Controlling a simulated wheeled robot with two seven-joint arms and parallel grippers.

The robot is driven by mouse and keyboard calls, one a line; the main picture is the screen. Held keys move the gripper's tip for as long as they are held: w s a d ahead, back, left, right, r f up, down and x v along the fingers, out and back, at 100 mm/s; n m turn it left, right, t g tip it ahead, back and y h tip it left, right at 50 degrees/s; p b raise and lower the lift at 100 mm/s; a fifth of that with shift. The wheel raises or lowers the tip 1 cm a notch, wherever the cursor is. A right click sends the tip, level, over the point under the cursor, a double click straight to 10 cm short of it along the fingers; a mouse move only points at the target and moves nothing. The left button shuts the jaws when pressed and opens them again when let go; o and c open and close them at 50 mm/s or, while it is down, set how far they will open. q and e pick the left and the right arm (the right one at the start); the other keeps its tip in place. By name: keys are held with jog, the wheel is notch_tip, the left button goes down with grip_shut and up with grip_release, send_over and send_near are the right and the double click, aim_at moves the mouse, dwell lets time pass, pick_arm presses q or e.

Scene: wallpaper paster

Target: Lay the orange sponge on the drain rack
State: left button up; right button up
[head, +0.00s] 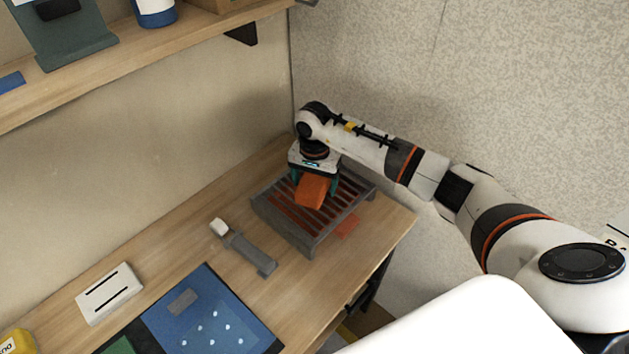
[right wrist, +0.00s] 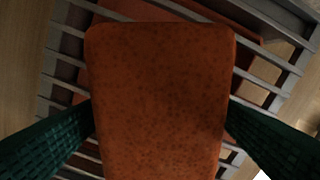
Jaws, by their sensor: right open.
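The orange sponge (head: 311,191) is at the drain rack (head: 317,239), over its slats. In the right wrist view the sponge (right wrist: 160,85) fills the middle, with the grey slats of the rack (right wrist: 62,70) showing behind it. My right gripper (head: 314,187) is over the rack, pointing down, with its jaws open. Its green fingers stand on either side of the sponge in the right wrist view (right wrist: 160,130). Whether the sponge's whole underside touches the slats is hidden. My left gripper is not in view.
A grey handled tool with a white end (head: 248,249), a blue mat (head: 215,318) and a white slotted block (head: 108,293) lie to the left. Walls stand close behind the rack.

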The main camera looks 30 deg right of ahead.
aim_at(315, 179)
jog(key=shift+r, duration=0.15)
notch_tip(315, 179, up, 12)
jog(key=b, duration=0.2)
dwell(0.7)
